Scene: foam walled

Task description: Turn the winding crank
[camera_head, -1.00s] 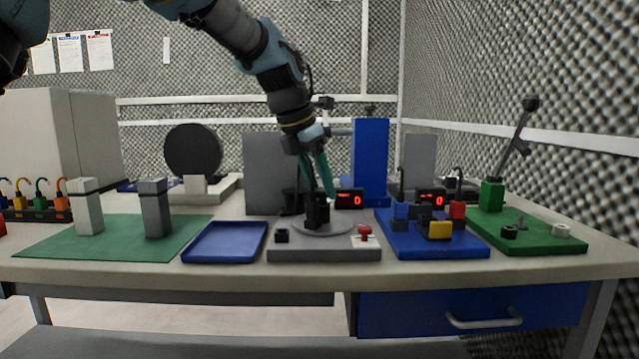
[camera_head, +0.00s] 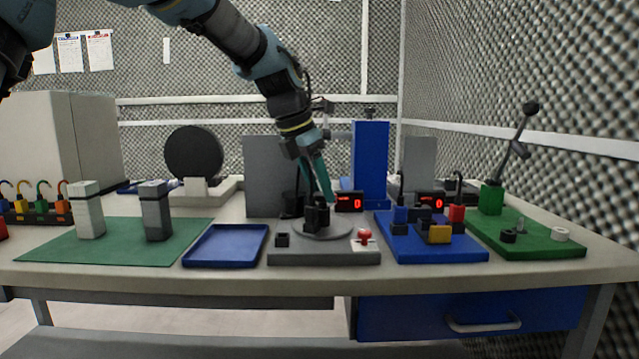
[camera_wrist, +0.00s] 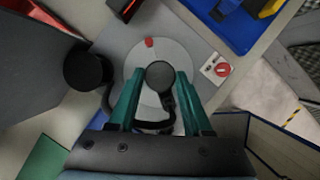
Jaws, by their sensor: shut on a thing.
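The winding crank station is a grey base (camera_head: 325,256) with a light round disc (camera_head: 338,233) on top. A dark crank assembly (camera_head: 316,217) stands on the disc. In the wrist view the crank's round dark knob (camera_wrist: 160,75) sits between my teal fingers, over the disc (camera_wrist: 140,62) with its red mark. My gripper (camera_head: 327,197) reaches down from above and is shut on the knob. A black curved part below the knob is partly hidden between the fingers in the wrist view.
A red knob on a white plate (camera_head: 365,240) is at the base's right. A blue tray (camera_head: 226,244) lies left, a blue board (camera_head: 432,247) right. A tall grey panel (camera_head: 264,175) and a blue block (camera_head: 370,165) stand behind. A black cylinder (camera_wrist: 88,70) is near the fingers.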

